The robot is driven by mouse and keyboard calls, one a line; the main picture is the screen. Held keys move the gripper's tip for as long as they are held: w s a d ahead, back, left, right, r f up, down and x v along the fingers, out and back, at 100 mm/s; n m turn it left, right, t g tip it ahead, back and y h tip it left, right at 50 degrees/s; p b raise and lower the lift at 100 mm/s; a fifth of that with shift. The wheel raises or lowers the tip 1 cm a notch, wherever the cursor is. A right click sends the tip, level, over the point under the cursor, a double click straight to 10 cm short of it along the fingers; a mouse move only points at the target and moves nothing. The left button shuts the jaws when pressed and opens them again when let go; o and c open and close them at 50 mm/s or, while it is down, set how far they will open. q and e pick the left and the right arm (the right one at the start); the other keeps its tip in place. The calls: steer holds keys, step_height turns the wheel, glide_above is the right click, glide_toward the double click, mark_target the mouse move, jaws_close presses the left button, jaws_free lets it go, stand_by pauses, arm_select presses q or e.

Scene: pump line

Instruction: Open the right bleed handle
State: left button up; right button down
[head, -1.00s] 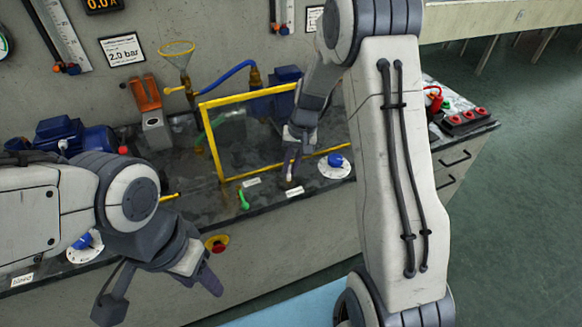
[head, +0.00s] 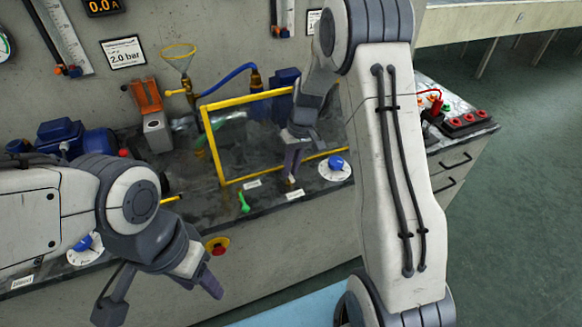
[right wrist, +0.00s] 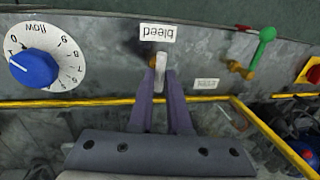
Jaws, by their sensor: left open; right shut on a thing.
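The right bleed handle (right wrist: 160,68) is a pale lever on a small brass valve in the right wrist view. It stands behind a "bleed" label (right wrist: 157,32). My right gripper (right wrist: 160,78) has its two purple fingers shut on the lever from both sides. In the head view my right gripper (head: 291,172) reaches down at the bench front, and its fingers mostly hide the handle. My left gripper (head: 158,292) is open and empty in front of the bench at lower left, away from the handle.
A yellow frame (head: 226,183) stands close to my right gripper. A blue flow knob (head: 336,162) on a white dial sits to its right. A green-handled valve (head: 244,202) is to its left, and a red emergency button (head: 217,246) is on the bench front.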

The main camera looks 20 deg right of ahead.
steer(key=c, duration=0.9)
jaws_free()
steer(key=shift+o, duration=0.2)
step_height(320, 180, up, 10)
steer(key=d, duration=0.2)
steer(key=shift+r, duration=0.2)
steer(key=shift+d, duration=0.1)
steer(key=s+a+r+n+p, duration=0.1)
steer(key=s+a+r+n, duration=0.15)
steer(key=s+a, duration=0.5)
steer(key=s+a+r+n+p, duration=0.1)
steer(key=s+a+r, duration=0.2)
steer(key=s+a, duration=0.4)
steer(key=s+a+n+h+p, duration=0.1)
steer(key=s+a+n, duration=0.2)
steer(key=s, duration=1.1)
steer(key=shift+s+a+p, duration=0.3)
steer(key=shift+a, duration=0.2)
